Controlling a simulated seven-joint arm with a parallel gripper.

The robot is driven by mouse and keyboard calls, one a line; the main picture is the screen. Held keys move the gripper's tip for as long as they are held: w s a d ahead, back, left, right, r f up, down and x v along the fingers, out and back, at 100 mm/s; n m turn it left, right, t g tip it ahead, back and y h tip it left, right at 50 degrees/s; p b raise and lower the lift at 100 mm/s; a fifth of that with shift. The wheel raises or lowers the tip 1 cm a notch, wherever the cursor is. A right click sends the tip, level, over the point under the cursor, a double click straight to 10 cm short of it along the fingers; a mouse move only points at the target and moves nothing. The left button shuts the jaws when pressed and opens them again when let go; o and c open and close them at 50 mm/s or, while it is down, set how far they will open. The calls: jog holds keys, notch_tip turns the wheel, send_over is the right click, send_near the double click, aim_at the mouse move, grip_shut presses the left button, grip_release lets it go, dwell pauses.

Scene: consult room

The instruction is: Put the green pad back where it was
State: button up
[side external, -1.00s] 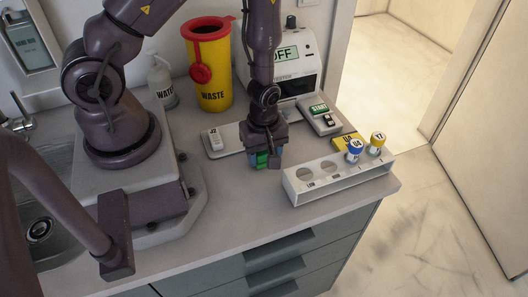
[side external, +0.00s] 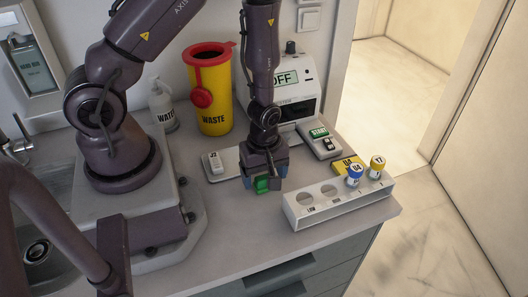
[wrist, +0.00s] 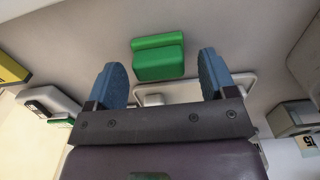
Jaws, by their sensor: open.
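The green pad (side external: 262,184) is a small bright green block with a stepped shape. It sits low at the counter, just in front of the grey tray (side external: 226,172). In the wrist view the pad (wrist: 158,57) shows whole, between and just beyond the blue fingertips, with a gap on both sides. My gripper (side external: 265,176) points down over the pad with its fingers spread. In the wrist view my gripper (wrist: 163,68) is open and holds nothing. My gripper's fingers and palm hide part of the pad and tray in the side view.
A white rack (side external: 312,215) with open holes and two capped tubes (side external: 355,174) stands to the right. A yellow box (side external: 345,162), a START switch unit (side external: 321,143) and a display machine (side external: 290,95) are behind. A yellow waste bin (side external: 213,105) is back left. The counter in front is clear.

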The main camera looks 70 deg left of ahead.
notch_tip(320, 180, up, 10)
jog(key=r, duration=0.1)
notch_tip(320, 180, up, 12)
jog(key=f+m+t+h, duration=0.1)
jog(key=m+t, duration=0.2)
jog(key=m, duration=0.5)
send_over(264, 175)
jog(key=d, duration=0.2)
jog(key=s+r+m+t, duration=0.1)
jog(key=s+r+m, duration=0.2)
jog(key=r+m, duration=0.2)
jog(key=s+r+m+t+y, duration=0.1)
jog(key=s+r+m, duration=0.2)
jog(key=r+m, duration=0.2)
jog(key=shift+s+a+r+t, duration=0.3)
jog(key=shift+a+r, duration=0.15)
jog(key=shift+r, duration=0.35)
